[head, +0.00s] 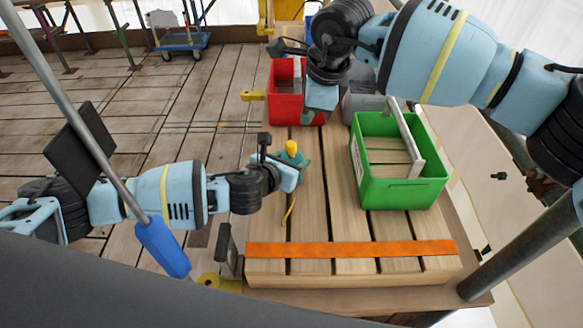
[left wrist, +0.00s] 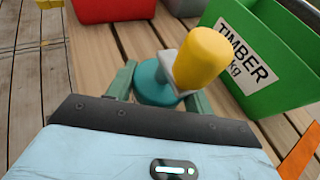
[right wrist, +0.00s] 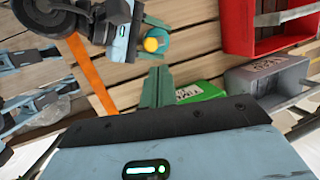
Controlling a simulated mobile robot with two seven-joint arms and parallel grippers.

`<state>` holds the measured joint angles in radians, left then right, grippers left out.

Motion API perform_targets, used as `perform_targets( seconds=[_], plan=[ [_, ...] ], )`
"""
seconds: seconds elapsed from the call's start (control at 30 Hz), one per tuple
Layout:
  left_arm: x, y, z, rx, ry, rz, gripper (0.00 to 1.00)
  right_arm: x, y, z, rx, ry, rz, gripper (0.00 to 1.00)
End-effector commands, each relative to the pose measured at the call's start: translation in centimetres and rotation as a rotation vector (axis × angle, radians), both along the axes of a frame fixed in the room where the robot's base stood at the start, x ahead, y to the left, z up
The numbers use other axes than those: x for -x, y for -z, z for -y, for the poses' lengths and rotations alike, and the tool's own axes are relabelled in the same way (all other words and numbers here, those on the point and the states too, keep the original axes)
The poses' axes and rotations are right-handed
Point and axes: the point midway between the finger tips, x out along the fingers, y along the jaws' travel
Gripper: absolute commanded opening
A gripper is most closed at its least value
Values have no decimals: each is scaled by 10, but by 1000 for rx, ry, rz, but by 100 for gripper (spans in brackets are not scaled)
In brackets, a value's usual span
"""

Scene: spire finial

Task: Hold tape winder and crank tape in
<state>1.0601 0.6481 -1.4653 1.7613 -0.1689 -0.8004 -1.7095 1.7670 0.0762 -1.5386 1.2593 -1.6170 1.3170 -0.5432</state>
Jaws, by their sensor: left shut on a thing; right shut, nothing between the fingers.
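The tape winder is a round teal body (left wrist: 153,88) with a grey crank arm and a yellow knob (left wrist: 200,58) on top. In the head view its yellow knob (head: 291,147) rises above my left gripper (head: 292,176), which is shut on the winder's body and partly hides it. A thin yellow tape (head: 288,212) runs from the winder toward the front of the slatted top. My right gripper (head: 309,116) is shut and empty, apart from the winder and beyond it. In the right wrist view the winder's knob (right wrist: 152,44) shows just past the shut fingertips (right wrist: 157,85).
A green timber crate (head: 405,195) stands right of the winder, a red crate (head: 276,107) and a grey crate (right wrist: 268,80) at the back. An orange strip (head: 350,249) crosses the front of the slatted wooden top (head: 325,220). Slats between winder and strip are mostly clear.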

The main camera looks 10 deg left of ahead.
Motion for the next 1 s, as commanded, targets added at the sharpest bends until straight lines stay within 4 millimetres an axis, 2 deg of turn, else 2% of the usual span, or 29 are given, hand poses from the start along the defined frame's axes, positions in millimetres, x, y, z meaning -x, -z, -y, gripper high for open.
perform_targets(
  seconds=[0.7, 1.0],
  plan=[
    [0, 0, 0, 0, 0, 0, 26, -18, 5, -2, 427, -1075, 327, 0],
    [0, 0, 0, 0, 0, 0, 26, -23, 5, -3, 575, -1408, 387, 0]
  ],
)
